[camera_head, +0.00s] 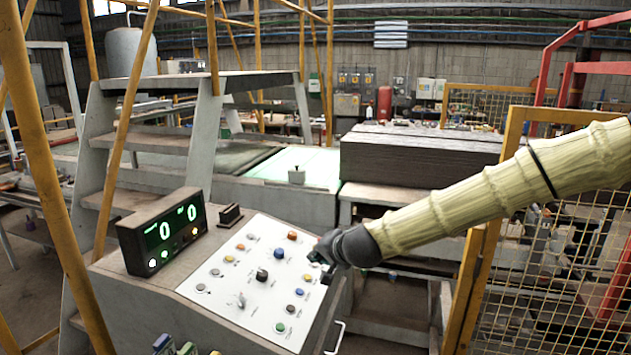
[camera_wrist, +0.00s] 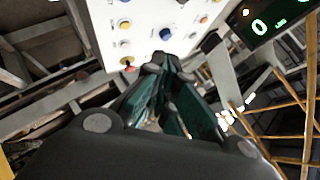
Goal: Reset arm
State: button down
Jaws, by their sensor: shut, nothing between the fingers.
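My arm, in a pale yellow sleeve, reaches in from the right in the head view. My gripper (camera_head: 322,257) is at the upper right edge of the white control panel (camera_head: 222,283), above or beside it; I cannot tell whether it touches. In the wrist view my gripper (camera_wrist: 170,72) shows dark green fingers drawn together with nothing between them. The control panel (camera_wrist: 150,20) with its coloured buttons lies beyond the fingertips. A blue button (camera_head: 279,253) and an orange button (camera_head: 292,236) are close to the gripper on the left.
A display box (camera_head: 165,230) with green digits stands at the panel's left. A yellow-framed mesh fence (camera_head: 560,270) stands at the right under my arm. Yellow posts (camera_head: 52,170) and grey steps (camera_head: 150,142) are at the left. A stack of dark boards (camera_head: 420,155) lies behind.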

jog(key=s+d+f+n+g+h+b, duration=0.1)
jog(key=s+d+f+g+b, duration=0.1)
jog(key=s+f, duration=0.8)
jog(key=s+d+f+n+g+h+b, duration=0.1)
jog(key=s+d+f+b, duration=0.2)
jog(key=f, duration=1.3)
jog(key=s+d+f+n+g+b, duration=0.1)
jog(key=s+d+f+g+b, duration=0.1)
jog(key=s+f, duration=0.75)
jog(key=s+d+f+n+g+h+b, duration=0.1)
jog(key=s+d+f+b, duration=0.1)
jog(key=s+d+f, duration=0.3)
jog(key=s+d+f+n+g+h+b, duration=0.1)
jog(key=s+d+f, duration=0.4)
jog(key=s+f, duration=0.5)
jog(key=s+d+f+n+g+h+b, duration=0.1)
jog(key=s+f, duration=0.6)
jog(key=s, duration=0.7)
jog(key=d+g+b, duration=0.1)
jog(key=d+b, duration=0.1)
jog(key=d, duration=0.1)
jog(key=shift+d+f+g, duration=0.4)
jog(key=shift+s+a, duration=0.1)
jog(key=shift+s, duration=0.1)
